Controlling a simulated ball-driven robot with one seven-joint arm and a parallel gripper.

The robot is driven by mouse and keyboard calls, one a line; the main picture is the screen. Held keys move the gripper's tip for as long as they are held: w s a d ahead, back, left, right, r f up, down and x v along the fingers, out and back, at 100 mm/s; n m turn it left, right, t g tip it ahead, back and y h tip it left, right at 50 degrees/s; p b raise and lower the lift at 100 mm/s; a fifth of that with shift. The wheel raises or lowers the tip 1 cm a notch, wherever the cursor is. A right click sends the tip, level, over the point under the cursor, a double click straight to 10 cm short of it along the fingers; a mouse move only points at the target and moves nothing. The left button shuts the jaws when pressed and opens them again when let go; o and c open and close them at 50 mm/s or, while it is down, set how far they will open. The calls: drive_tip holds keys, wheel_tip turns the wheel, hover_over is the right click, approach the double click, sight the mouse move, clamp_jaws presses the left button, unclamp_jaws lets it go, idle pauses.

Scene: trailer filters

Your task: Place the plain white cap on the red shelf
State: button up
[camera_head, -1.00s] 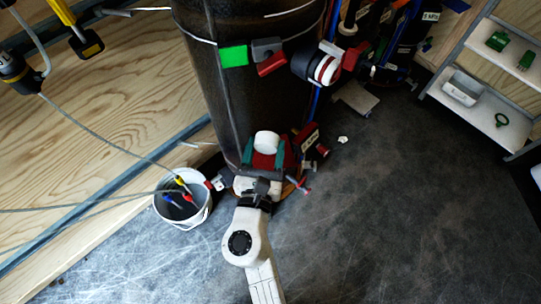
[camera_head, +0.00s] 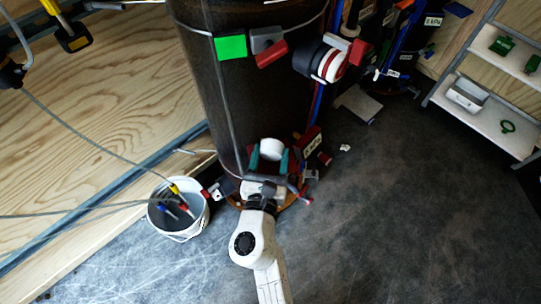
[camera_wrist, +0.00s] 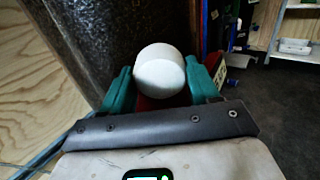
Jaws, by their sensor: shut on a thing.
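The plain white cap (camera_head: 271,149) is a smooth, short white cylinder. In the wrist view the cap (camera_wrist: 160,71) sits between the teal fingers of my gripper (camera_wrist: 158,88), which is shut on it. In the head view my gripper (camera_head: 270,161) is low in front of the dark tank. A red surface (camera_wrist: 150,103) shows just below the cap between the fingers in the wrist view. It may be the red shelf; most of it is hidden, and I cannot tell whether the cap touches it.
The large dark tank (camera_head: 225,90) stands close behind the gripper. A white bucket (camera_head: 181,222) with cables is at left. Pipes and a red-and-white fitting (camera_head: 331,66) are at right. A white shelf rack (camera_head: 490,112) stands far right. The grey floor (camera_head: 410,220) is mostly clear.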

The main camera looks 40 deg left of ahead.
drive_tip(key=o, duration=1.4)
drive_tip(key=shift+f, duration=0.1)
